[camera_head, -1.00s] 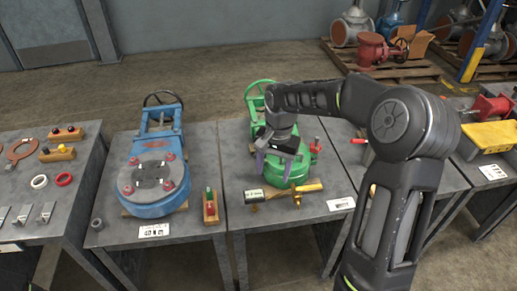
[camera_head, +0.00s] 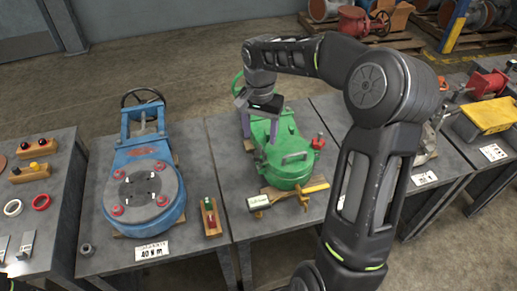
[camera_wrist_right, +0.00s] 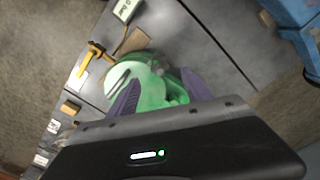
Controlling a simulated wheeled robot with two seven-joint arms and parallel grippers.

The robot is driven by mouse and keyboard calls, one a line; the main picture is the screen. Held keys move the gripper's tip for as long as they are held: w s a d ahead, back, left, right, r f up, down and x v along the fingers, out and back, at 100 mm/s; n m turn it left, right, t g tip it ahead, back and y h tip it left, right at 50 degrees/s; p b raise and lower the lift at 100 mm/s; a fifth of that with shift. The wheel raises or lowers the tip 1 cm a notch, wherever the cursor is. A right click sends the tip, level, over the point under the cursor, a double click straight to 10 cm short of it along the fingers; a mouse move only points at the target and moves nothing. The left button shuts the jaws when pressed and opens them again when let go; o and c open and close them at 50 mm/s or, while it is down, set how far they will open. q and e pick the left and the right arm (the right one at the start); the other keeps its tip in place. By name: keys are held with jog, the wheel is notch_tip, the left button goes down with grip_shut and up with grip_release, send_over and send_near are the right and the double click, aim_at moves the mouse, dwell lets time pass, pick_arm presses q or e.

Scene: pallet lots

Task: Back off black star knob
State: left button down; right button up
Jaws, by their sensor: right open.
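My right gripper (camera_head: 254,153) is open, with its two purple fingers pointing down at the back left of the green valve (camera_head: 289,169). In the right wrist view, the open fingers (camera_wrist_right: 160,77) have the green valve body (camera_wrist_right: 150,92) between and beyond them; nothing is clearly held. I cannot tell if they touch it. No black star knob is clearly recognisable. A small black knob (camera_head: 42,142) sits on a wooden block on the far left table, its shape too small to tell. The gripper and wrist hide part of the green valve. My left gripper is not in view.
A blue valve (camera_head: 142,190) with a black handwheel stands left of the green one. A brass-coloured tool (camera_head: 304,192) and a small wooden block (camera_head: 210,216) lie along the front. A red-handled part (camera_head: 318,141) stands right of the green valve. A yellow box (camera_head: 492,116) is far right.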

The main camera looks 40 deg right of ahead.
aim_at(260, 154)
notch_tip(260, 154, down, 8)
jog(key=shift+r, duration=0.1)
dwell(0.4)
jog(key=shift+c, duration=0.4)
grip_shut()
